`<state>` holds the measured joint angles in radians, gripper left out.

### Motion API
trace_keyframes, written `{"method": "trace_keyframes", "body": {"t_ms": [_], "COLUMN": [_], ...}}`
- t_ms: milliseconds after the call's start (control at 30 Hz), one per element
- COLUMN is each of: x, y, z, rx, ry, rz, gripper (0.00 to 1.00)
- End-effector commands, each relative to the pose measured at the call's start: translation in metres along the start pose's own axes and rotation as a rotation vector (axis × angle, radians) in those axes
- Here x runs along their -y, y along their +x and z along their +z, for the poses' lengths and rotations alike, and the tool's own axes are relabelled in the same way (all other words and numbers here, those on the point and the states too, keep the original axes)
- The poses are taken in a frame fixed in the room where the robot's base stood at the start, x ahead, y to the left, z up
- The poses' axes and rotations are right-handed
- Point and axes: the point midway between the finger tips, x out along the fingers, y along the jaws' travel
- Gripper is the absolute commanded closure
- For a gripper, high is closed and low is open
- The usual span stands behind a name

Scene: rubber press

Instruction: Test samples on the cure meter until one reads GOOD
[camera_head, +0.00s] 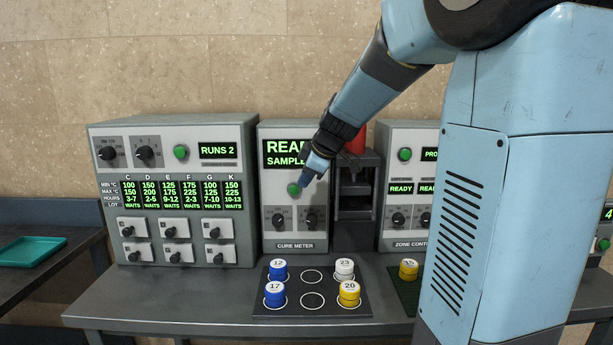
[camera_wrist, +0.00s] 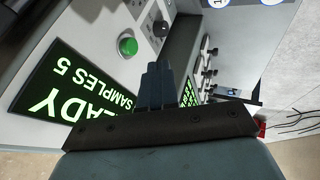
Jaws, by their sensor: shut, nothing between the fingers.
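The cure meter (camera_head: 294,234) stands at the middle of the bench. Its display, partly covered by my arm in the head view, reads READY SAMPLES 5 in the wrist view (camera_wrist: 75,85). Its green button (camera_head: 293,189) also shows in the wrist view (camera_wrist: 127,46). My gripper (camera_head: 306,180) is shut and empty, just right of the button; contact cannot be told. A dark mat (camera_head: 312,285) holds blue samples 12 (camera_head: 278,272) and 17 (camera_head: 275,296), white sample 23 (camera_head: 345,272) and yellow sample 20 (camera_head: 349,298). Two middle rings are empty.
A press (camera_head: 357,200) with a red top stands right of the meter. Yellow sample 15 (camera_head: 408,271) sits on a green mat (camera_head: 400,291). A cabinet (camera_head: 175,190) showing RUNS 2 stands left, a zone controller (camera_head: 397,235) right. A teal tray (camera_head: 32,252) lies far left.

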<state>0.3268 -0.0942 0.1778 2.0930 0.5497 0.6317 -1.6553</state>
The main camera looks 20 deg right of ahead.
Motion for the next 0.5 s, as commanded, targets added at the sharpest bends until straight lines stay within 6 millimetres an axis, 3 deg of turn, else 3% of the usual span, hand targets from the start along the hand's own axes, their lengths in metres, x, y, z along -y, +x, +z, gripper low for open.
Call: {"method": "trace_keyframes", "body": {"t_ms": [367,500], "x": [0.0,-0.016], "y": [0.067,0.077], "z": [0.0,0.001], "rx": [0.0,0.001], "ry": [0.0,0.0], "rz": [-0.002,0.001], "gripper": [1.0,1.0]}}
